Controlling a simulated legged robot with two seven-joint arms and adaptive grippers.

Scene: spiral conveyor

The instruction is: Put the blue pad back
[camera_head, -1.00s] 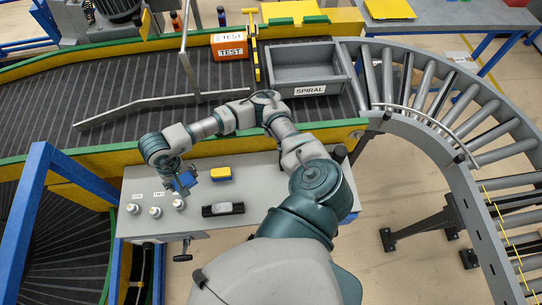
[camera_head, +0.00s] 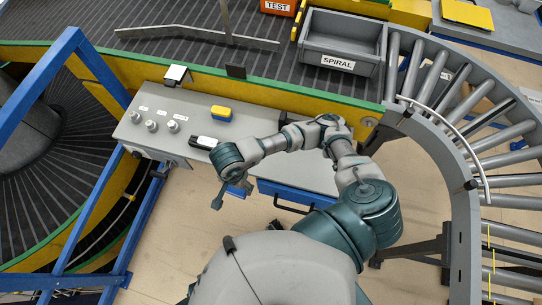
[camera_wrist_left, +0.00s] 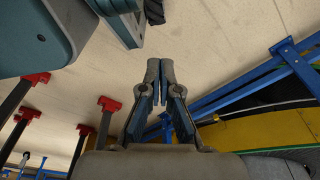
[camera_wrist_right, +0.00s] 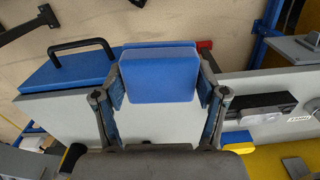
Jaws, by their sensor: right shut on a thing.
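The blue pad (camera_wrist_right: 158,75) is a block held between the fingers of my right gripper (camera_wrist_right: 160,90) in the right wrist view. In the head view, my right gripper (camera_head: 230,190) is at the front edge of the grey table (camera_head: 180,95), with a little of the blue pad (camera_head: 243,187) showing beside it. A blue drawer front with a black handle (camera_wrist_right: 68,72) shows to the left of the pad; it is also in the head view (camera_head: 297,192). My left gripper (camera_wrist_left: 160,80) appears shut and empty above the floor, in the left wrist view only.
A grey SPIRAL bin (camera_head: 341,45) sits on the conveyor behind. A blue frame (camera_head: 75,170) stands at the left.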

